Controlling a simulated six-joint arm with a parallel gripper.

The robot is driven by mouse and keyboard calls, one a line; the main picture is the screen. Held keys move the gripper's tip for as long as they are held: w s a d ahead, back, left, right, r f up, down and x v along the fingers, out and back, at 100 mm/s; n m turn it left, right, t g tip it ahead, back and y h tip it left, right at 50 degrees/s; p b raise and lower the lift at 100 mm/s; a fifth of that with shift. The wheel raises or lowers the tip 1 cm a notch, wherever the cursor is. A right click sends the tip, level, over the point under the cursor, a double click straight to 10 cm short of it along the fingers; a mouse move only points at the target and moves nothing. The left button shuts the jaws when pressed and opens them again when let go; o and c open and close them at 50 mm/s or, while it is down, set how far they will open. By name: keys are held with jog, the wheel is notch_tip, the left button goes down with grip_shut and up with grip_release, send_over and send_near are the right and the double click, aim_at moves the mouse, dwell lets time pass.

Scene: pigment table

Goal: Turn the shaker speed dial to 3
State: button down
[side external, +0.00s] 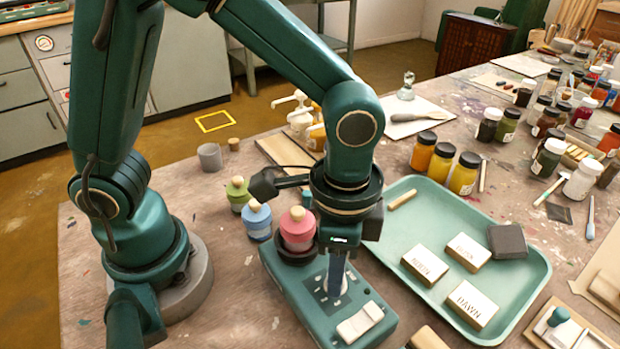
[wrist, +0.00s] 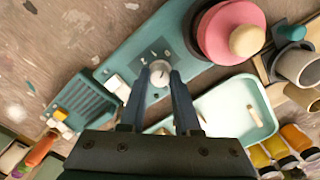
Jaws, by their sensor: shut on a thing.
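The teal shaker (side external: 290,290) stands on the table, with a pink jar (side external: 298,230) seated in the holder at its far end. The small pale dial (wrist: 159,72) is on its top panel, with short marks around it. My gripper (wrist: 161,76) is shut on the dial, one dark finger on each side, pointing down at the panel. In the side view my gripper (side external: 335,288) hides most of the dial. The marks are too small to read, so I cannot tell the dial's setting.
A cream rocker switch (side external: 360,322) is on the shaker's near end. A green tray (side external: 532,298) with labelled blocks lies close on the right. Green (side external: 238,195) and blue (side external: 257,222) jars stand beside the shaker's far end. Bare table lies left of the shaker.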

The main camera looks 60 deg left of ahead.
jog(key=shift+n, duration=0.3)
jog(key=n, duration=0.5)
jog(key=shift+n, duration=0.4)
jog(key=n, duration=1.1)
jog(key=shift+n, duration=0.4)
jog(key=n, duration=0.5)
jog(key=shift+n, duration=0.4)
jog(key=c, duration=0.6)
grip_release()
